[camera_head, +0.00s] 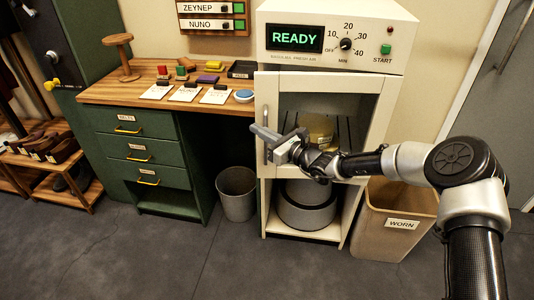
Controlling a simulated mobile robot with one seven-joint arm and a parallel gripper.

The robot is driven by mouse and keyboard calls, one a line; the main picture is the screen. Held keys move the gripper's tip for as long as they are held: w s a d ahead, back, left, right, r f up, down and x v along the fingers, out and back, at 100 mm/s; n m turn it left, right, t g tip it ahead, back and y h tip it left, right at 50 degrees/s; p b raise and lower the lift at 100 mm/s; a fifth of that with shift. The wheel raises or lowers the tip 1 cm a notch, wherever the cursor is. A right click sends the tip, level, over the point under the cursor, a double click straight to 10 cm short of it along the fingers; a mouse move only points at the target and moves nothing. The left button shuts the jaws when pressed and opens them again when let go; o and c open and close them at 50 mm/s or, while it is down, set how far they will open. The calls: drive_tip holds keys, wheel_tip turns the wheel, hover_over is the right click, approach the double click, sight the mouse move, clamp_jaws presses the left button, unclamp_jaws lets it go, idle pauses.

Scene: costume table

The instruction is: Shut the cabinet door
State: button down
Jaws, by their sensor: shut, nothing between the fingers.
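The cream cabinet (345,235) stands at centre right. Its upper door (378,110) is a pale frame around a window, with an upright grey handle (266,100) on its left side. A yellowish round thing (318,128) and dark rack bars show through the window. The door looks nearly in line with the cabinet front; I cannot tell whether a gap is left. My gripper (262,133) is shut and empty, in front of the door's lower left by the handle. It hides part of the door and handle; contact cannot be told.
A machine reading READY (340,38) sits on top of the cabinet. A grey drum (305,205) stands in the open lower compartment. A tan WORN bin (390,230) is at right, a grey bin (237,193) at left, beside a green desk (115,180). The front floor is clear.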

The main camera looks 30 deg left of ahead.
sight(257, 121)
drive_tip(key=shift+w+a+m+t+h+b, duration=0.15)
drive_tip(key=shift+w+a+m+t+b, duration=0.25)
drive_tip(key=shift+w+a, duration=0.5)
drive_tip(key=shift+w+a+m+t+h+b, duration=0.1)
drive_tip(key=shift+w+a+m+t+h, duration=0.1)
drive_tip(key=shift+w+a+t, duration=0.65)
drive_tip(key=shift+w+d+g, duration=0.2)
drive_tip(key=shift+d+g, duration=0.05)
drive_tip(key=shift+d, duration=0.2)
